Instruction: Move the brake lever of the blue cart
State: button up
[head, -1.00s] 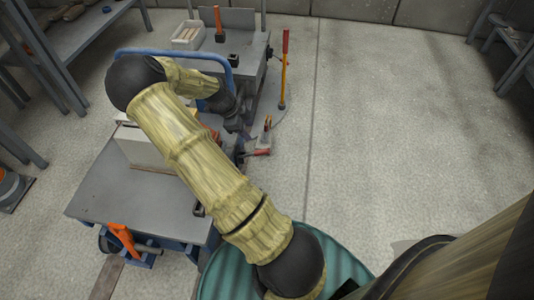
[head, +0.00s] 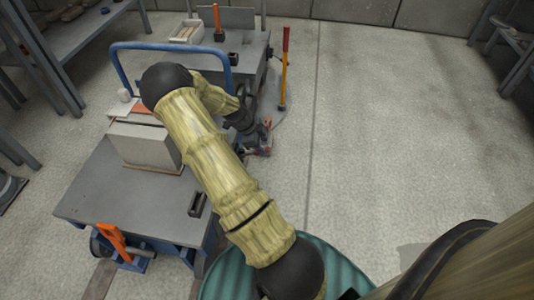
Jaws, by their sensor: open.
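The blue cart has a grey deck (head: 95,195) and a blue push handle (head: 170,46) at its far end. An orange lever (head: 112,237) sticks up at the cart's near left corner, above a wheel. Another small red lever-like part (head: 267,128) stands low beside the cart's far right side. I cannot tell for certain which is the brake lever. My gripper (head: 258,142) is open beside this small red part, partly overlapping it. Its fingers are small and dark, so contact cannot be told. The orange lever is well away from my gripper.
A grey block (head: 145,145) and a small dark bracket (head: 198,204) are on the deck. A green ribbed drum (head: 340,270) is in front. The floor at right is clear.

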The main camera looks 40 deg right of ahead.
aim_at(267, 150)
jog(key=b+x, duration=0.1)
jog(key=x, duration=0.4)
jog(key=shift+b, duration=0.4)
jog(key=shift+c, duration=0.4)
grip_shut()
